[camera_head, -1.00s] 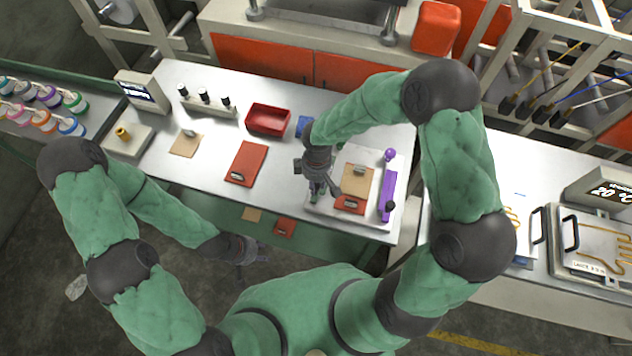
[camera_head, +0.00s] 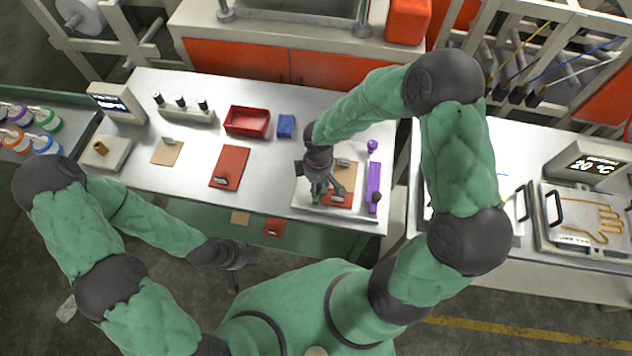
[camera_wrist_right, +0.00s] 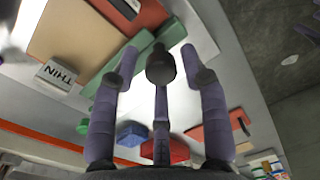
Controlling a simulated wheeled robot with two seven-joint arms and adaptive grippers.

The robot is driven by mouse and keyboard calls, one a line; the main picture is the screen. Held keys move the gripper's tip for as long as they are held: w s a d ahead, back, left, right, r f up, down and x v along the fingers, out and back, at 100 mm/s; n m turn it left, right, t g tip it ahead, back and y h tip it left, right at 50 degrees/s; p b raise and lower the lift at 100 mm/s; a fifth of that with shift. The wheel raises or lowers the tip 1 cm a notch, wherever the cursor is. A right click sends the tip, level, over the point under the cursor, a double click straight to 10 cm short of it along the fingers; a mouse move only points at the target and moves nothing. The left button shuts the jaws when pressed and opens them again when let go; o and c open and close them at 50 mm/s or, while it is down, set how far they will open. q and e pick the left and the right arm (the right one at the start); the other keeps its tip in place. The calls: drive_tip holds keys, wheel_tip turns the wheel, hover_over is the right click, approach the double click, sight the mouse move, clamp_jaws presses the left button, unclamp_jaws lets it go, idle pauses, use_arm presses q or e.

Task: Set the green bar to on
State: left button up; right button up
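The green bar (camera_wrist_right: 108,78) lies along one side of the white tray, beside a tan board and a red board. In the head view my right gripper (camera_head: 324,192) is over the left part of the tray (camera_head: 302,203) and hides most of the bar. In the right wrist view my gripper's spread fingers (camera_wrist_right: 158,68) are in front of the bar, with a gap between them. Whether they touch it I cannot tell. A small green ball (camera_wrist_right: 83,127) shows beyond the bar's end. My left gripper (camera_head: 238,262) hangs empty off the table's front edge, fingers apart.
A purple bar (camera_head: 373,186) with a purple ball (camera_head: 372,146) is at the tray's right. A red bin (camera_head: 247,121), a blue block (camera_head: 286,126) and a red clipboard (camera_head: 230,166) are left of the tray. A glove plate (camera_head: 590,222) lies on the right table.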

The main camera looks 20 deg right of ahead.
idle(0.3)
wheel_tip(320, 180, up, 12)
drive_tip(key=shift+w+d, duration=0.15)
drive_tip(key=shift+w, duration=0.05)
idle(0.3)
idle(0.5)
